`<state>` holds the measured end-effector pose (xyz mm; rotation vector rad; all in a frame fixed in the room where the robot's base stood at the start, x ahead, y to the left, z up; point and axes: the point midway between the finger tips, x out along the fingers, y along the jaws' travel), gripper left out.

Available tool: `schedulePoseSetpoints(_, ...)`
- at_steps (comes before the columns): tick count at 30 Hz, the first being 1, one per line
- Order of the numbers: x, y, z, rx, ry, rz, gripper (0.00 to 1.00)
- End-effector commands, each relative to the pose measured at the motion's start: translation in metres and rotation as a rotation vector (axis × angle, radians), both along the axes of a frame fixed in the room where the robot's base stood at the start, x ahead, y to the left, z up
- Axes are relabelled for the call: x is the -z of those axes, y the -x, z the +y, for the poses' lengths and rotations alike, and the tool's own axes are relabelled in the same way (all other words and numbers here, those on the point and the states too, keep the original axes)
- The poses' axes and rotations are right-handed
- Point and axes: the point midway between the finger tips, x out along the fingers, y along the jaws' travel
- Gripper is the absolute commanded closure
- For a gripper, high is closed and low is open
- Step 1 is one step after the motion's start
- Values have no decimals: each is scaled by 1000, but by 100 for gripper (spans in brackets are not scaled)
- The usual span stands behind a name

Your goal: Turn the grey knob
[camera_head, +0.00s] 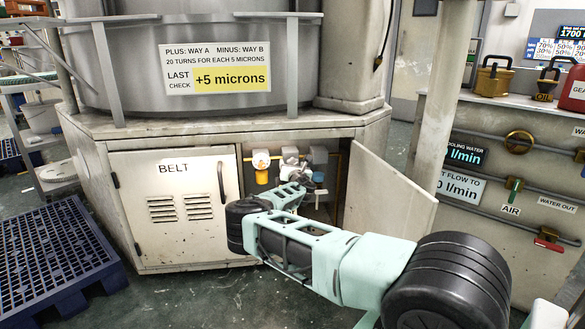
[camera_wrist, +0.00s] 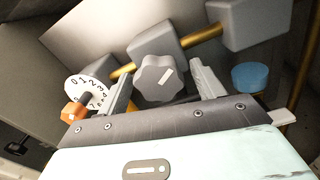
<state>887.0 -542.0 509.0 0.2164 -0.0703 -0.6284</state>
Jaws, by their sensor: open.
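The grey knob (camera_wrist: 158,78) is a scalloped knob with a pale pointer mark, mounted on a grey block in the wrist view. My gripper (camera_wrist: 162,75) is open, with one finger on each side of the knob. A gap shows at the right finger; I cannot tell whether the left finger touches. In the head view my gripper (camera_head: 308,180) is inside the open cabinet bay, and the knob cannot be made out clearly there.
A white numbered dial (camera_wrist: 86,90) with an orange part sits left of the gripper. The open cabinet door (camera_head: 388,200) stands beside my arm. The BELT door (camera_head: 180,205) is shut.

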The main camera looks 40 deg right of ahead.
Motion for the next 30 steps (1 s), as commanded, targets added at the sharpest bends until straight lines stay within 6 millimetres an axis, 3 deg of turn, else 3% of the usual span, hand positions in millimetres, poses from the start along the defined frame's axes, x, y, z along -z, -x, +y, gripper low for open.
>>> schedulePoseSetpoints(4, 0, 0, 0, 0, 0, 0, 33)
schedulePoseSetpoints(5, 0, 0, 0, 0, 0, 0, 38)
schedulePoseSetpoints(9, 0, 0, 0, 0, 0, 0, 77)
schedulePoseSetpoints(20, 0, 0, 0, 0, -29, -23, 77)
schedulePoseSetpoints(30, 0, 0, 1, 2, -206, -152, 77)
